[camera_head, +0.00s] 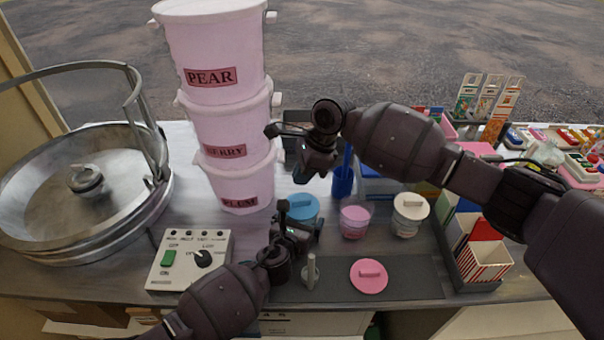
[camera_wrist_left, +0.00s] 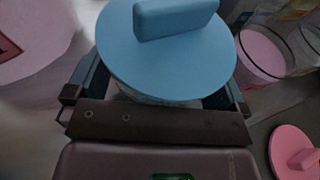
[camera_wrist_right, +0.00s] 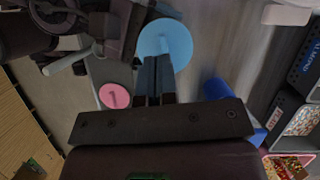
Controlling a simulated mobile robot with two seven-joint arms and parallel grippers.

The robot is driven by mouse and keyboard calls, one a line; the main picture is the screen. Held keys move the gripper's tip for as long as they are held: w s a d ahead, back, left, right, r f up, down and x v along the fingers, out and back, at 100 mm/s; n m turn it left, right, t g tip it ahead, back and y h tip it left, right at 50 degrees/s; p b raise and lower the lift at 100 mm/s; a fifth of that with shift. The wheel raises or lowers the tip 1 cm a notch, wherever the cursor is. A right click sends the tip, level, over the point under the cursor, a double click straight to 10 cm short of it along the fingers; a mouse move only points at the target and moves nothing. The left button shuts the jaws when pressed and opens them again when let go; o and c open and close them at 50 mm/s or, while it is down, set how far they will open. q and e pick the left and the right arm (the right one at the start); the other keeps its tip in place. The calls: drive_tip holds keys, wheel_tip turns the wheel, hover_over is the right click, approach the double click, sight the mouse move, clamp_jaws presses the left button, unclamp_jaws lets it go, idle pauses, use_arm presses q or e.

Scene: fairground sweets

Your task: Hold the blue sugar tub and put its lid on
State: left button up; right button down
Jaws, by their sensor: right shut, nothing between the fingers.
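The blue lid (camera_head: 303,205) lies over the mouth of the blue sugar tub, with its bar handle on top; it looks level in the left wrist view (camera_wrist_left: 165,55). The tub (camera_wrist_left: 150,99) shows only as a narrow strip under the lid. My left gripper (camera_head: 300,217) has a finger on either side of the tub, just below the lid, and holds it. My right gripper (camera_head: 301,178) is shut and empty, above the lid and apart from it. In the right wrist view its fingertips (camera_wrist_right: 158,60) overlap the lid's near edge.
A pink tub (camera_head: 355,222) stands open beside a cream-lidded tub (camera_head: 409,213). A pink lid (camera_head: 369,276) lies on the dark mat (camera_head: 420,280). A blue cup (camera_head: 342,182) stands behind. Stacked pink buckets (camera_head: 240,185) and a control box (camera_head: 188,262) are at left.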

use_arm(q)
drive_tip(key=shift+f, duration=0.15)
drive_tip(key=shift+s+a, duration=0.15)
drive_tip(key=shift+s, duration=0.2)
drive_tip(key=p+v, duration=0.1)
drive_tip(key=v, duration=0.9)
drive_tip(key=shift+r, duration=0.2)
use_arm(e)
drive_tip(key=shift+r, duration=0.55)
use_arm(q)
drive_tip(key=shift+s, duration=0.1)
